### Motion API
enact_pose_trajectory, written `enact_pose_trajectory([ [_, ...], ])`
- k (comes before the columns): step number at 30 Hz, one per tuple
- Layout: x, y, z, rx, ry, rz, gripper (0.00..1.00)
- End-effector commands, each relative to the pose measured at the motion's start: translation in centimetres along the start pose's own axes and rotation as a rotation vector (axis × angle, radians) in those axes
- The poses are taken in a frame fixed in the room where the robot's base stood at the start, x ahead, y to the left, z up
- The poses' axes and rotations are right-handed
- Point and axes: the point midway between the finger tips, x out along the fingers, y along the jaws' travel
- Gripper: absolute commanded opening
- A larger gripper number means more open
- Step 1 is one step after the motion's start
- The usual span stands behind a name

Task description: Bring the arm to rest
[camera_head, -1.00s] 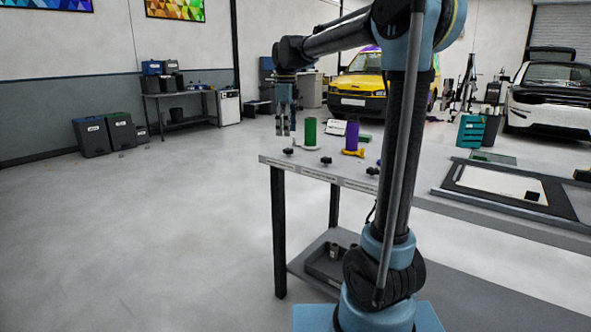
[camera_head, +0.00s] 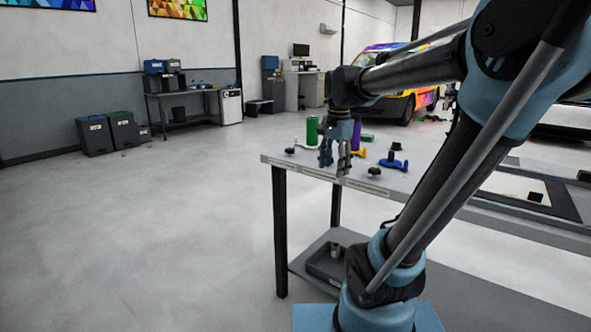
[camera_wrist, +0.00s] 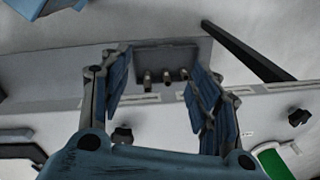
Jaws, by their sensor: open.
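My gripper (camera_head: 335,165) hangs fingers-down at the near edge of the workbench (camera_head: 345,180) in the head view. Its two blue fingers are apart with nothing between them. In the wrist view my gripper (camera_wrist: 160,95) also shows its fingers spread and empty. My arm reaches from its base at the lower right up and over to the left, bent at the elbow.
On the bench are a green roll (camera_head: 312,131), a purple roll (camera_head: 356,136), a blue stand (camera_head: 393,161) and black knobs (camera_head: 374,171). A tray (camera_head: 328,266) sits on the lower shelf. The floor at left (camera_head: 150,240) is clear.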

Motion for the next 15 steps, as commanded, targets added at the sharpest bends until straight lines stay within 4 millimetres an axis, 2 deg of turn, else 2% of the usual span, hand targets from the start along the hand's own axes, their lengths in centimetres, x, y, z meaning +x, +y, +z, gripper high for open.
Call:
enact_pose_trajectory([
  [1, 0.9, 1.7, 0.2, -0.055, 0.004, -0.005, 0.57],
  [3, 2.2, 3.8, 0.5, -0.148, 0.011, -0.012, 0.57],
  [8, 5.4, 8.3, 1.4, -0.36, 0.031, -0.024, 0.57],
  [15, 10.8, 14.3, 3.0, -0.675, 0.067, -0.033, 0.57],
])
